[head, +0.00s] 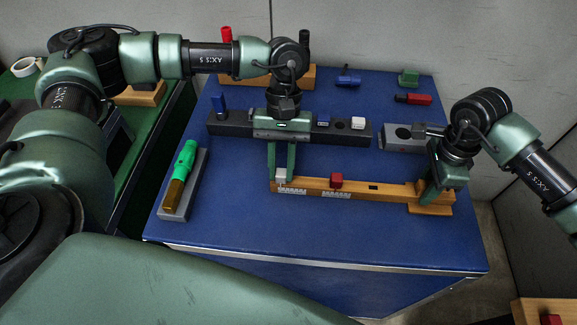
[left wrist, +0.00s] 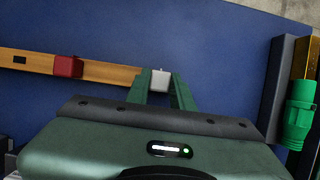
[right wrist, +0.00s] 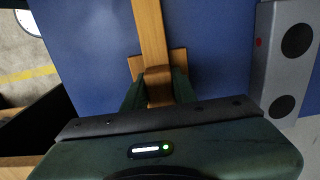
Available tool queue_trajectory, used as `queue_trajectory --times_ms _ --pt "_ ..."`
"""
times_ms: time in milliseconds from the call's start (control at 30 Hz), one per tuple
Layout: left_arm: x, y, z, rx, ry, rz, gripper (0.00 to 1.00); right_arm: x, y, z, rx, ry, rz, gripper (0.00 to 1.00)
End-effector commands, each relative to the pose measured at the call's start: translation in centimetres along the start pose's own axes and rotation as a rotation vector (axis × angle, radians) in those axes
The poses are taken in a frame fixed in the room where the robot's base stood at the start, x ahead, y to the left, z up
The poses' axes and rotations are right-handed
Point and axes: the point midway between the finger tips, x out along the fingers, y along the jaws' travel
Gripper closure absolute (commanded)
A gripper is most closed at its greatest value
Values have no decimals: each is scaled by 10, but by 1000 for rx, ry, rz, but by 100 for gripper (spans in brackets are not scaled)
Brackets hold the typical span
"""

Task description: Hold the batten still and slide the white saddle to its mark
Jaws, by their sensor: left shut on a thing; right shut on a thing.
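The wooden batten (head: 359,188) lies left to right near the front of the blue table, with printed scales on its front face. The white saddle (head: 281,175) sits at its left end. My left gripper (head: 281,178) is shut on the white saddle, which also shows between the fingers in the left wrist view (left wrist: 160,80). A red saddle (head: 336,181) sits on the batten to the right of it. My right gripper (head: 437,190) is shut on the batten near its right end; the right wrist view shows the batten (right wrist: 152,40) between the fingers. The saddle's mark is too small to make out.
A dark rail block (head: 228,127) with blue and white pieces stands behind the batten. A grey block with holes (head: 397,143) is behind my right gripper. A grey tray (head: 199,186) with a green and amber tool (head: 185,163) lies left. The table front is clear.

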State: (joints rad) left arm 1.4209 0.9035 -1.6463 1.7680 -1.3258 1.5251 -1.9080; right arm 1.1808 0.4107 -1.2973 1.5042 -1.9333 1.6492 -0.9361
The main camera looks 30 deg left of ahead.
Motion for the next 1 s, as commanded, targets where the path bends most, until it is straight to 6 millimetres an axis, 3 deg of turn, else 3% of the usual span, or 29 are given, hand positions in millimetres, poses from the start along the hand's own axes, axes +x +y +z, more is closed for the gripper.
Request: queue_trajectory --times_ms 67,100,167,567,667,1000 --pt "0 0 0 0 1 0 100 2 1 -1 1 3 4 100" --pt "0 0 0 0 1 0 72 2 1 -2 1 3 4 100" --pt "0 0 0 0 1 0 55 2 1 -2 2 3 4 100" --pt "-4 1 0 1 2 2 55 2 1 -2 4 5 4 100" --pt "-16 1 -1 1 3 2 55 2 1 -2 4 5 4 100" --pt "-87 0 -1 0 3 4 55 2 1 -3 4 6 4 100"
